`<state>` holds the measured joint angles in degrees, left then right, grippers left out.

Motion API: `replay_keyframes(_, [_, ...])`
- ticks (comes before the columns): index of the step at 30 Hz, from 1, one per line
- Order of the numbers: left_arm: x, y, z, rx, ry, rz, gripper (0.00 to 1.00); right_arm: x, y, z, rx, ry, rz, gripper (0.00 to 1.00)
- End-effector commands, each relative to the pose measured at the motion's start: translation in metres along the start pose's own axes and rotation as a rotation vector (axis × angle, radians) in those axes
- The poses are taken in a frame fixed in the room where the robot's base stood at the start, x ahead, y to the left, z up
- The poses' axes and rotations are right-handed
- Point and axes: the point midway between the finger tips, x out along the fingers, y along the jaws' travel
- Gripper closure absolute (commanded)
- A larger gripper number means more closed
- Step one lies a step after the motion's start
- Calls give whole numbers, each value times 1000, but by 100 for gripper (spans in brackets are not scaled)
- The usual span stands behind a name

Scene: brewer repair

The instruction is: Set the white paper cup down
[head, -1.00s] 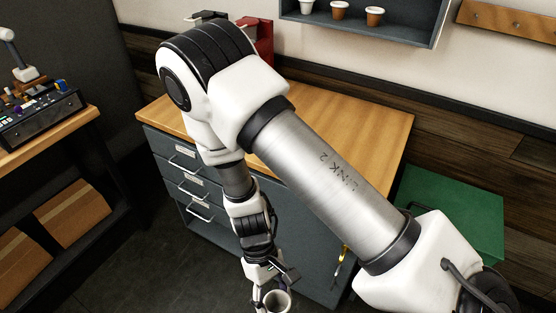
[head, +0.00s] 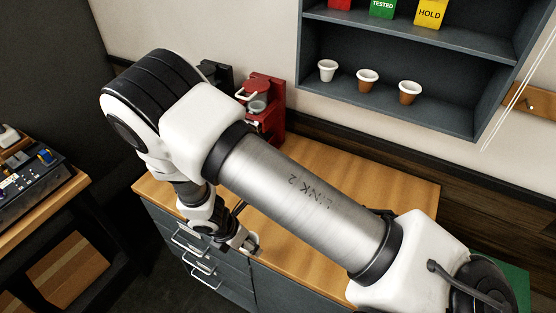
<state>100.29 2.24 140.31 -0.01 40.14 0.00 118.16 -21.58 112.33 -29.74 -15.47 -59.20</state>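The white paper cup (head: 254,244) is at the end of my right arm, low in the middle of the head view. My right gripper (head: 246,241) appears shut on it, and the cup shows only as a small pale shape partly covered by the fingers. Gripper and cup appear over the front edge of the wooden counter (head: 300,245), above the grey drawers. I cannot tell whether the cup touches the wood. My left gripper is not in view.
A red brewer (head: 270,95) stands at the back of the counter, with a dark machine (head: 216,73) beside it. The counter's right part looks clear.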

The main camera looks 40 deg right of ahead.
Motion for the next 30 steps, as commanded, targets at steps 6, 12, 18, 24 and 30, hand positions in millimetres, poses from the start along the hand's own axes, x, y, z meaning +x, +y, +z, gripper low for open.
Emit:
replay_keyframes(6, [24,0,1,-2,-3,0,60,24,25,40,4,4,5,51])
replay_keyframes(12, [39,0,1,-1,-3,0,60,39,54,96,5,2,4,51])
replay_keyframes(18, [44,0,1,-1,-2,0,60,49,71,130,-1,0,1,51])
replay_keyframes(24, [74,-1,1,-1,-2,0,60,81,77,123,-3,0,0,51])
replay_keyframes(30, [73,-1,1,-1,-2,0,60,80,78,123,-2,0,1,54])
